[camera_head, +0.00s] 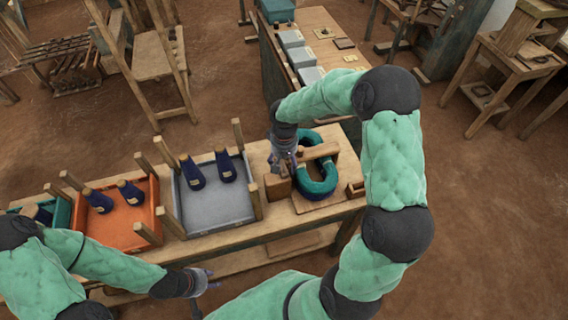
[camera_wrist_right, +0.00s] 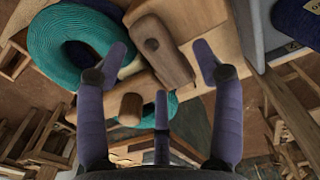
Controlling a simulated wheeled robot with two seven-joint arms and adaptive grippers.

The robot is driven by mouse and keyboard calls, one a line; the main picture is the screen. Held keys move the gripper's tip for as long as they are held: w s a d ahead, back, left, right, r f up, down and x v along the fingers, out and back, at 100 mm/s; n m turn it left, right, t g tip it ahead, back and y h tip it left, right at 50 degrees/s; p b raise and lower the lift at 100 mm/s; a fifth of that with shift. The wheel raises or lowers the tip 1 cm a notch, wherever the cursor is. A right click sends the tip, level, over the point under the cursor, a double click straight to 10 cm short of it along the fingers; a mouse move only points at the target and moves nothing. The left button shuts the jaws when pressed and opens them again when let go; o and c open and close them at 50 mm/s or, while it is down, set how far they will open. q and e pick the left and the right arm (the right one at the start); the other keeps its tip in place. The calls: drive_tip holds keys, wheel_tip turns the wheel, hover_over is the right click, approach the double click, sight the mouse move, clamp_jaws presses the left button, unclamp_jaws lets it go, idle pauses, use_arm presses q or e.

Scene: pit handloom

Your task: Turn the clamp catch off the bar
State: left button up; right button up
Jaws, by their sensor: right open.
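A thick teal coil (camera_head: 318,180) lies on the wooden bench, with a wooden bar (camera_head: 320,151) across its far part. A brown wooden block (camera_head: 277,188) stands at the coil's left side; in the right wrist view this block (camera_wrist_right: 170,65) has a dark round spot on its face. It may be the clamp catch; I cannot tell surely. A rounded wooden end (camera_wrist_right: 130,108) shows near it. My right gripper (camera_head: 287,160) is open above the bench, left of the bar; its spread fingers (camera_wrist_right: 162,70) hold nothing. My left gripper (camera_head: 205,282) is low at the bench's front, its finger opening unclear.
A grey tray (camera_head: 215,208) and an orange tray (camera_head: 125,236) with dark blue cones and upright wooden posts stand to the left. A small wooden block (camera_head: 355,189) sits right of the coil. A second table (camera_head: 300,25) with grey boxes stands behind.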

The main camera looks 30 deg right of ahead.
drive_tip(key=shift+f, duration=0.4)
drive_tip(key=shift+c, duration=0.3)
drive_tip(key=c, duration=1.1)
